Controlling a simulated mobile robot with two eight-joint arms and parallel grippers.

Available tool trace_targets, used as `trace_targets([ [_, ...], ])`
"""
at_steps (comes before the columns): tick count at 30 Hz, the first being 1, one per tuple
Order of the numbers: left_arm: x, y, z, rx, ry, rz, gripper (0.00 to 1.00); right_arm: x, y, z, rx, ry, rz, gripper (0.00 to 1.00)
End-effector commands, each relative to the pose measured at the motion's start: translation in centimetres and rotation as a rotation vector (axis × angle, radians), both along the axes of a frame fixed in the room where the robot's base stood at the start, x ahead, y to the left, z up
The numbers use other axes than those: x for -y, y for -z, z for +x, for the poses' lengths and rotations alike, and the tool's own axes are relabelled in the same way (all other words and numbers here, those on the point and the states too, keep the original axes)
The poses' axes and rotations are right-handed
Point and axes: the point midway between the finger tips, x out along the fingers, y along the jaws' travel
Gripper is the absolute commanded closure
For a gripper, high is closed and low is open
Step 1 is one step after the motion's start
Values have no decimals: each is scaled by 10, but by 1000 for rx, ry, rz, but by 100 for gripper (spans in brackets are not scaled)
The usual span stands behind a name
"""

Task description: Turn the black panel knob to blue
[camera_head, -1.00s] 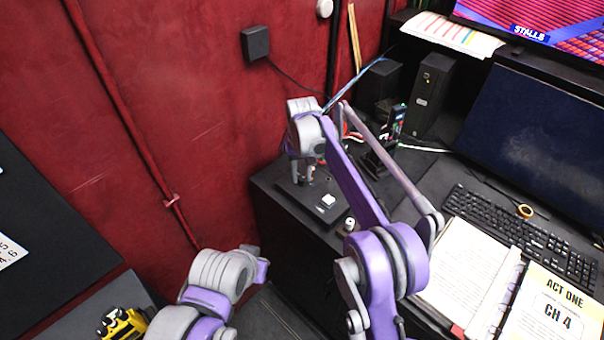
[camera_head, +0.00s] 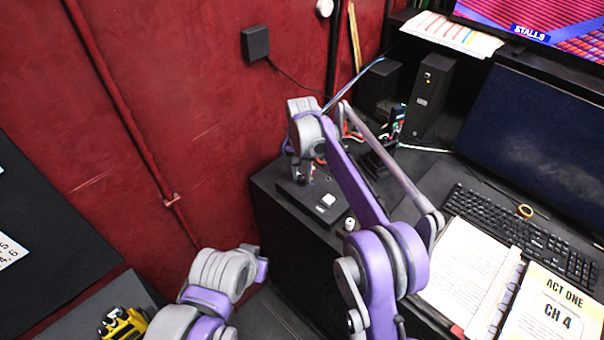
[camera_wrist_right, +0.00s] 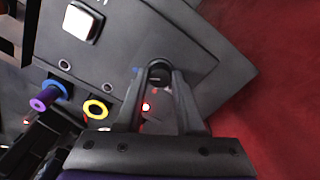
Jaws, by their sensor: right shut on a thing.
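The black panel (camera_head: 315,216) lies on the dark desk by the red wall, with a white square button (camera_head: 328,199) on it. In the right wrist view, the black knob (camera_wrist_right: 159,73) sits between the fingertips of my right gripper (camera_wrist_right: 158,80), which is shut on it. In the head view, my right gripper (camera_head: 304,178) reaches down onto the panel's far part, and its own arm partly hides it. The white button (camera_wrist_right: 82,22) also shows in the wrist view. A small red light (camera_wrist_right: 145,106) glows between the fingers. I cannot read the knob's pointer.
In the wrist view, a blue-purple piece (camera_wrist_right: 48,95) and a yellow ring (camera_wrist_right: 97,109) are beside the gripper. A keyboard (camera_head: 520,238), an open binder (camera_head: 465,280) and a black box (camera_head: 430,90) stand to the right. The red wall (camera_head: 200,110) is close to the left.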

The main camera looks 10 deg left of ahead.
Motion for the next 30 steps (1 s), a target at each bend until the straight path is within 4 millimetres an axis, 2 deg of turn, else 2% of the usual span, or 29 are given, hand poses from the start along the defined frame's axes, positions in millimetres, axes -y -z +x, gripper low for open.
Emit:
trace_targets([
  [7,0,0,0,1,0,0,100,0,-1,1,3,1,1,100],
  [8,0,0,0,1,0,0,100,0,-1,1,3,1,1,62],
  [12,0,0,0,0,0,0,100,0,-1,1,2,0,0,37],
  [13,0,0,0,0,0,0,100,0,-1,1,2,0,0,34],
  [23,0,-1,0,1,0,0,100,0,-4,0,1,0,0,34],
  [26,0,-2,1,2,0,0,100,0,-15,1,1,0,0,34],
  [30,0,-6,4,7,0,0,100,0,-42,1,3,0,0,34],
])
